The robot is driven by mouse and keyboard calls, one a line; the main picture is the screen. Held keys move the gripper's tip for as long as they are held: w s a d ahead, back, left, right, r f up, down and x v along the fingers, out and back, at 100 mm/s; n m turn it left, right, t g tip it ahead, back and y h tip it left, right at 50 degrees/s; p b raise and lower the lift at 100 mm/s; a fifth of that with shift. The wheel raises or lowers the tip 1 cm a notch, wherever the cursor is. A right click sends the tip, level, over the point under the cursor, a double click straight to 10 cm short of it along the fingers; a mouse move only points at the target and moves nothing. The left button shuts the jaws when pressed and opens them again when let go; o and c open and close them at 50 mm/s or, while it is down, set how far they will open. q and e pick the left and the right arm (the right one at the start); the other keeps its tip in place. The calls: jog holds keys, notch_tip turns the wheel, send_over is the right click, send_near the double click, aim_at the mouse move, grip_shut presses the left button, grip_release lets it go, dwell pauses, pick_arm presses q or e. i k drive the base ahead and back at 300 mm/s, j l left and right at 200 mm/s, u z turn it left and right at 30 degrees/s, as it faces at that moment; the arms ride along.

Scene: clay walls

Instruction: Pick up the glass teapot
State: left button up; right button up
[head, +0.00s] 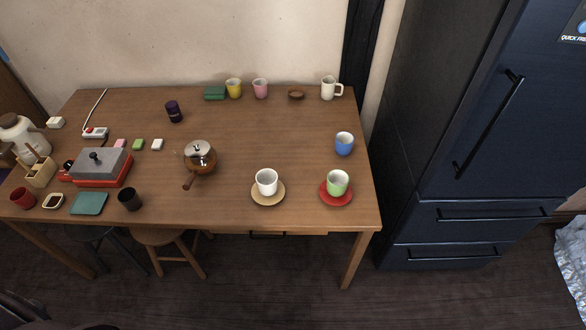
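The glass teapot (203,164) stands upright near the middle of the wooden table (240,127). It has a brownish see-through body, a silvery lid and a brown handle pointing toward the front left. Its spout is on the far left side. Neither of my grippers shows in the head view, and nothing is touching the teapot.
A white cup on a tan saucer (267,200) and a green cup on a red saucer (336,199) stand right of the teapot. A grey-and-red appliance (100,168) and a black cup (130,199) are left. Stools (165,240) sit below the front edge. A dark fridge (480,120) stands right.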

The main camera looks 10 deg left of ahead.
aim_at(203, 167)
jog(key=i+l+u, duration=0.45)
jog(key=l+u, duration=0.25)
jog(key=l, duration=0.15)
jog(key=i+l+u, duration=0.2)
jog(key=l, duration=0.15)
jog(key=l+u, duration=0.25)
jog(key=l, duration=0.1)
